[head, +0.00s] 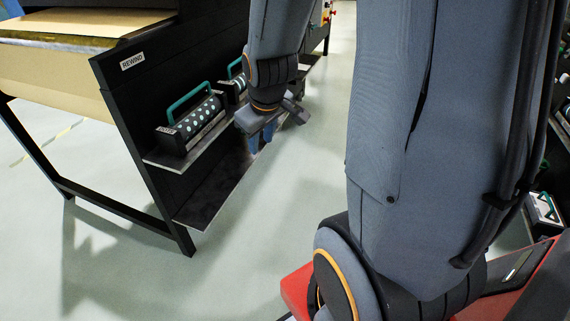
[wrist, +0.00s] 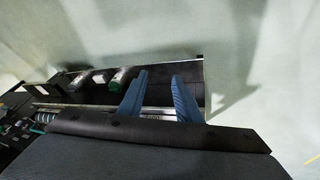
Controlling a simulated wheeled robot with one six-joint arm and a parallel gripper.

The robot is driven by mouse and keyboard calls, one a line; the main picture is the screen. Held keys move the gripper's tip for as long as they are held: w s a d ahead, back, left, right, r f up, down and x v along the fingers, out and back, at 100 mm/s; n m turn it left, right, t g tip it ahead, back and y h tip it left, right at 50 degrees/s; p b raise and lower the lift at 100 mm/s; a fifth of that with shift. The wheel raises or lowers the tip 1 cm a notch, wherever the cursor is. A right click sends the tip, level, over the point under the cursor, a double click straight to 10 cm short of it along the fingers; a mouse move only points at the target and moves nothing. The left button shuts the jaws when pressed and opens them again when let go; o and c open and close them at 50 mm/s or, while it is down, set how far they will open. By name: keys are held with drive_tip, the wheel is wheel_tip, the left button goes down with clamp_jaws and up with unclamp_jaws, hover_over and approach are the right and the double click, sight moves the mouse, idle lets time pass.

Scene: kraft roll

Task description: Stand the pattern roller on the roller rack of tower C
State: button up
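A dark roller unit with pale dots and a green handle (head: 190,122) stands on the upper shelf of the black machine marked REWIND. A second green-handled unit (head: 236,82) stands behind it, partly hidden by my arm. I cannot tell which one is the pattern roller. My gripper (head: 262,138) is in front of the shelves, to the right of the dotted unit, its fingers mostly hidden. In the wrist view the blue fingers (wrist: 160,76) are apart with nothing between them. A roller rack of tower C cannot be made out.
The upper shelf (head: 160,160) and an empty-looking lower shelf (head: 205,200) jut from the machine (head: 115,75). Small cylindrical items (wrist: 100,77) show left of the fingers in the wrist view. Another unit (head: 543,210) is at the right edge. Pale floor (head: 130,280) is clear.

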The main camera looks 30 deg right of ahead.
drive_tip(key=s+a+r+m+g, duration=0.2)
drive_tip(key=s+r+m+g, duration=0.1)
drive_tip(key=s, duration=1.1)
drive_tip(key=shift+s+r+m+g+y, duration=0.2)
drive_tip(key=shift+m+g+y, duration=0.2)
drive_tip(key=shift+m+g, duration=0.6)
